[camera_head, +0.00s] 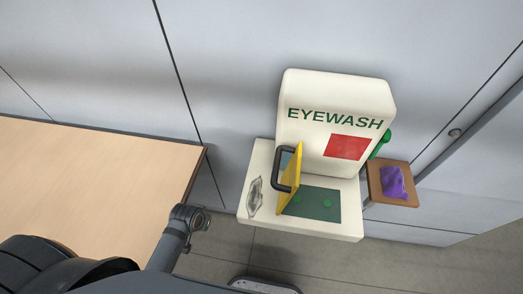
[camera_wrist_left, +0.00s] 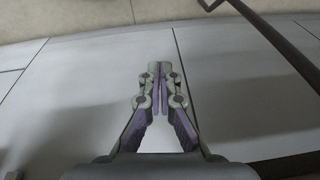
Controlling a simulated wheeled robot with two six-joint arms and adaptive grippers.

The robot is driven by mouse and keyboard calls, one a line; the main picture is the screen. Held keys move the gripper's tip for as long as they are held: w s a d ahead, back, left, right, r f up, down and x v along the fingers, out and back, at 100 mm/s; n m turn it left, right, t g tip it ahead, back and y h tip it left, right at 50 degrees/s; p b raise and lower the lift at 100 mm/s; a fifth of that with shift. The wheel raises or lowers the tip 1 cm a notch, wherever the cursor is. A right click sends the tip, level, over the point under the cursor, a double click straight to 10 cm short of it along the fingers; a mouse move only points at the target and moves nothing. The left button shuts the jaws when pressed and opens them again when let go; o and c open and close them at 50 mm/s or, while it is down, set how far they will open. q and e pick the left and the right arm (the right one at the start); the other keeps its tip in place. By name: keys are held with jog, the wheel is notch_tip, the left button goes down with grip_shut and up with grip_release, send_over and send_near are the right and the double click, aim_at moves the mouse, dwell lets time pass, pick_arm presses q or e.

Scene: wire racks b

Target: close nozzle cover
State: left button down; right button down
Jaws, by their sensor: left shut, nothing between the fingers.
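The nozzle cover (camera_head: 294,180) is a yellow plate with a black handle (camera_head: 280,170). It stands up, open, on the white eyewash station (camera_head: 253,172) in the head view. To its right, green nozzles (camera_head: 327,203) lie uncovered on a dark green panel (camera_head: 318,214). My left gripper (camera_wrist_left: 159,70) shows in the left wrist view with its fingers together and nothing between them. Plain grey panels lie beyond it, and the cover is not in that view. Neither gripper shows in the head view, where a grey arm part of mine is left of the station.
A light wooden table (camera_head: 95,180) fills the left side. A small brown shelf (camera_head: 375,183) with a purple item (camera_head: 394,182) is beside the station at right. A green lever (camera_head: 380,145) sticks out at the station's right. Grey floor shows below.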

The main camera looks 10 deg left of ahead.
pick_arm(q)
jog(key=w+d+r+g+h+p, duration=0.15)
jog(key=r+h, duration=0.35)
jog(key=r, duration=0.8)
jog(key=w+d+r+g+h, duration=0.1)
jog(key=w+d+r+h, duration=0.3)
jog(key=r, duration=0.9)
jog(key=w+d+r+g+h+p, duration=0.15)
jog(key=r+h, duration=0.35)
jog(key=r, duration=0.9)
jog(key=w+p+x, duration=0.1)
jog(key=x, duration=1.2)
jog(key=shift+f+n+t+p, duration=0.25)
jog(key=shift+n+t+p, duration=0.05)
jog(key=shift+t, duration=0.1)
jog(key=shift+s+d+r+h, duration=0.1)
jog(key=shift+d+h, duration=0.1)
jog(key=shift+h, duration=0.1)
